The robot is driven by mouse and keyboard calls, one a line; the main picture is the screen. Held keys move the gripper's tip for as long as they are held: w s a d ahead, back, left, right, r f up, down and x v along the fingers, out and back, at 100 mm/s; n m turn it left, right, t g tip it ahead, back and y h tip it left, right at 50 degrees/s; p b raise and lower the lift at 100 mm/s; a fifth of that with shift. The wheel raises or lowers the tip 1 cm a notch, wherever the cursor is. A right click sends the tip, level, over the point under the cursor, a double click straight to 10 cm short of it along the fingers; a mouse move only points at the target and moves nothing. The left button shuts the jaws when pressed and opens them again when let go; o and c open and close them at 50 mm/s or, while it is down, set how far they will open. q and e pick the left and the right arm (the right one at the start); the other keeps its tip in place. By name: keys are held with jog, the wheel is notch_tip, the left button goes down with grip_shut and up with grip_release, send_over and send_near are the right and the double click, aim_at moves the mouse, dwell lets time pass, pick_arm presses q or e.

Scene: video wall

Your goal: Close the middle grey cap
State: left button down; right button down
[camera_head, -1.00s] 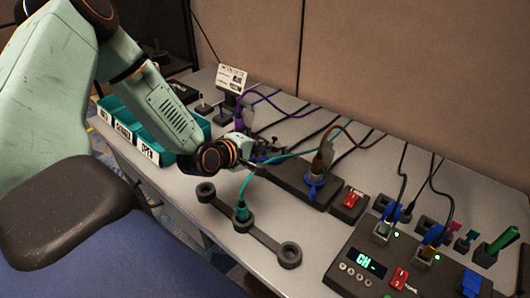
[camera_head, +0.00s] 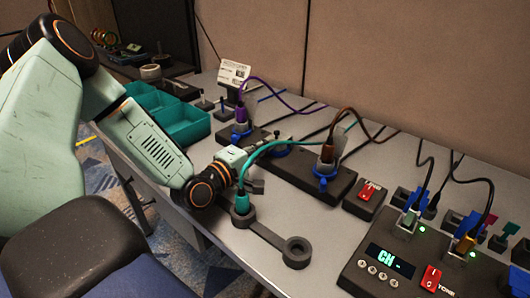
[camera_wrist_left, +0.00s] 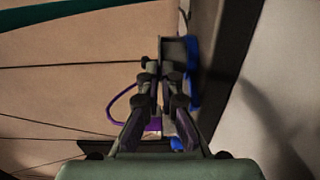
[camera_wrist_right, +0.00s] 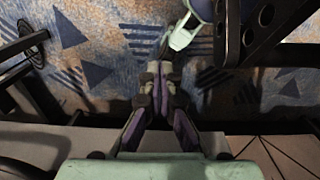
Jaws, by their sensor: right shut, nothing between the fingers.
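The black socket bar (camera_head: 304,181) lies on the table with a purple-cabled plug (camera_head: 241,115) at its far end and a brown-cabled plug (camera_head: 327,152) at its near end. In the left wrist view, the middle grey cap (camera_wrist_left: 173,48) stands beside a blue ring (camera_wrist_left: 192,62), just beyond my fingertips. My left gripper (camera_head: 278,143) is over the middle socket, fingers narrowly parted; contact with the cap cannot be told. My right gripper (camera_wrist_right: 159,72) is shut and empty above the floor, away from the bar.
A teal cable arches in front of the middle socket to a plug in a separate black holder (camera_head: 266,234). A red switch box (camera_head: 366,196) and a CH panel (camera_head: 388,266) stand at right. Teal bins (camera_head: 176,122) stand at the far left. Cables run behind the bar.

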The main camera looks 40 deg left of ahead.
pick_arm(q)
jog(key=shift+d+f+b, duration=0.1)
jog(key=shift+f+b, duration=0.05)
jog(key=shift+b, duration=0.15)
dwell(0.4)
jog(key=c, duration=1.6)
grip_release()
jog(key=shift+s, duration=0.1)
jog(key=shift+o, duration=0.2)
